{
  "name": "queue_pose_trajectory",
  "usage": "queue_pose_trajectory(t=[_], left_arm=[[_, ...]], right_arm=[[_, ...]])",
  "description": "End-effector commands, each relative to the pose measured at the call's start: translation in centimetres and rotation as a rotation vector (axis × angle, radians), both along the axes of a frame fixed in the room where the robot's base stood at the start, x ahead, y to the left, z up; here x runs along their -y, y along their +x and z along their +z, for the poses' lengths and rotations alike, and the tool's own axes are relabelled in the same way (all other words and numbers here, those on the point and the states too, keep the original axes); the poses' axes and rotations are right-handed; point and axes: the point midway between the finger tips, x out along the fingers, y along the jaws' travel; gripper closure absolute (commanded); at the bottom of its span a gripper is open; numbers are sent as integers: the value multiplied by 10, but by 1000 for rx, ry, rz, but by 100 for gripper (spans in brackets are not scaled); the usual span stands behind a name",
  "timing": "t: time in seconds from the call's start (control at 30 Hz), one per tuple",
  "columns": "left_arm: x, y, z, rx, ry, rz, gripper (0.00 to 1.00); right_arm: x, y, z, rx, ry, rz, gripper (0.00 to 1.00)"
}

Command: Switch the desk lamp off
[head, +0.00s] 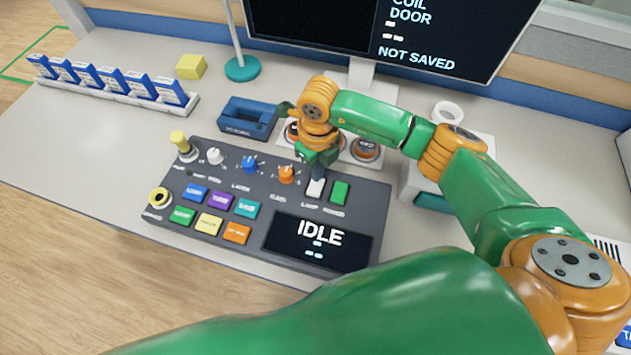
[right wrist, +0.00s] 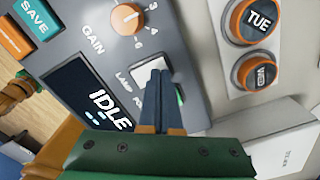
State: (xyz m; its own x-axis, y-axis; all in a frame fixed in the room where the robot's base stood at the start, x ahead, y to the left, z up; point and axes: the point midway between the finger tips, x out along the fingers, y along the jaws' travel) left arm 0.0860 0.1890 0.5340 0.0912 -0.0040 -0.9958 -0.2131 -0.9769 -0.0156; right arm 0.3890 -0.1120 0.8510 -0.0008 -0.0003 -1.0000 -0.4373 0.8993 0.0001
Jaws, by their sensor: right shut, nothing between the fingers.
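The grey control panel (head: 262,187) lies on the desk. Its white lamp switch (head: 315,187), labelled LAMP, sits beside a green power switch (head: 339,192). It also shows in the right wrist view (right wrist: 149,68), partly covered by my fingers. My right gripper (head: 318,174) is shut and empty, pointing down with its dark fingertips at the lamp switch; in the right wrist view the fingertips (right wrist: 163,78) overlap the switch's edge. I cannot tell whether they touch it. A teal round base with a pole (head: 241,68), perhaps the desk lamp, stands behind; its top is out of view. My left gripper is not in view.
Panel knobs, including an orange one (head: 287,173), and coloured buttons lie left of the switches. A display reading IDLE (head: 318,240) is in front. Round day buttons (head: 365,149) and a monitor (head: 390,30) stand behind. A white box (head: 420,179) is close on the right.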

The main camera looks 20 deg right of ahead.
Motion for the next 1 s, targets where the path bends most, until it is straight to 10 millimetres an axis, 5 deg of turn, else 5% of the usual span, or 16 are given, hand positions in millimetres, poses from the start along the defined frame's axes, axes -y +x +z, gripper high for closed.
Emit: queue_pose_trajectory(t=[0.47, 1.0], left_arm=[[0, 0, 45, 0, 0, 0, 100], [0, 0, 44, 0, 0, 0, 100]], right_arm=[[0, 0, 59, 0, -1, 1, 100], [0, 0, 59, 0, 0, 1, 100]])
